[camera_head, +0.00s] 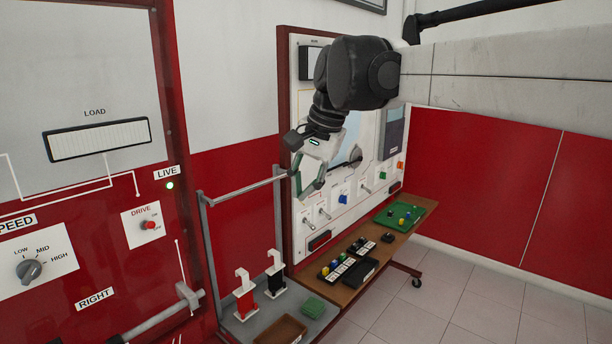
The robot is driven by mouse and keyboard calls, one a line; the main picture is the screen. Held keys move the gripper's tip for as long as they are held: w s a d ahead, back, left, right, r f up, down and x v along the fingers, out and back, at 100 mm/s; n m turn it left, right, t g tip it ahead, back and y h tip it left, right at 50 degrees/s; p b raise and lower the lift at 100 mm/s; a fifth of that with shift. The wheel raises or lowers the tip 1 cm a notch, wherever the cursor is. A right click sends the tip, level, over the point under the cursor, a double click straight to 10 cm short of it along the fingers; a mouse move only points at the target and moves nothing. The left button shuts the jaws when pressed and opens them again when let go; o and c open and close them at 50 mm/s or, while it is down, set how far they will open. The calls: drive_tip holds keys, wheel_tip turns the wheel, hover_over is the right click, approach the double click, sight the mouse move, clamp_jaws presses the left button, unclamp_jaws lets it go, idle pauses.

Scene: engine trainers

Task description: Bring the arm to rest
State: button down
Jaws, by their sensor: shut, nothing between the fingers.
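My gripper (309,186) is at the end of my dark arm (358,73), which reaches in from the upper right. The gripper hangs down in front of the white switch panel (330,212), near its left edge and above the table. It is shut and holds nothing. I cannot tell if its tips touch the panel or stand apart from it. The arm hides part of the panel's upper half.
A wooden table (395,238) carries a green board (399,217) and small coloured parts. A grey shelf (245,330) with a rail (240,189) holds a red block (244,299), a black block (274,278) and a brown tray (281,331). A red cabinet (100,260) stands left. Floor at right is clear.

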drive_tip(key=s+d+f+n+t+h+b, duration=0.3)
drive_tip(key=s+d+f+n+t+b, duration=0.1)
drive_tip(key=s+d+f, duration=1.6)
drive_tip(key=s+f+b, duration=0.1)
drive_tip(key=s+f, duration=0.2)
drive_tip(key=s, duration=0.1)
drive_tip(key=shift+d+f+t, duration=0.3)
drive_tip(key=shift+d+t, duration=0.05)
drive_tip(key=shift+t, duration=0.05)
idle(0.8)
